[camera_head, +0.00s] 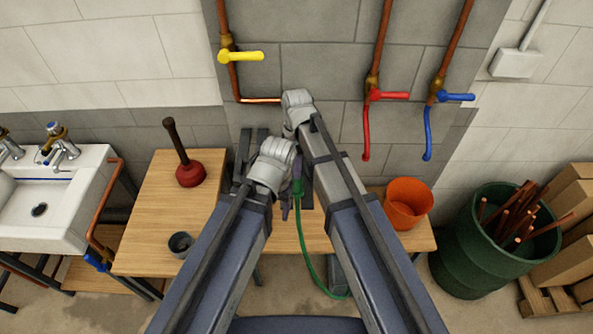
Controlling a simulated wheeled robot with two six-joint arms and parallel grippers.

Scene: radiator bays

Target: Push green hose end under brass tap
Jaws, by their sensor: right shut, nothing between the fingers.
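A green hose (302,232) runs from between my two arms down over the front of the wooden bench toward the floor. Its upper end is near the dark parts between my wrists and is partly hidden. A brass tap with a yellow handle (240,56) sits on the copper pipe on the grey wall. The pipe bends right and ends behind my right wrist. My right gripper (297,186) is shut and empty, close to the top of the green hose; I cannot tell if they touch. My left wrist ends beside it, and its fingers are not clear among the dark parts.
Brass taps with red (390,95) and blue (456,97) handles hang at the right.

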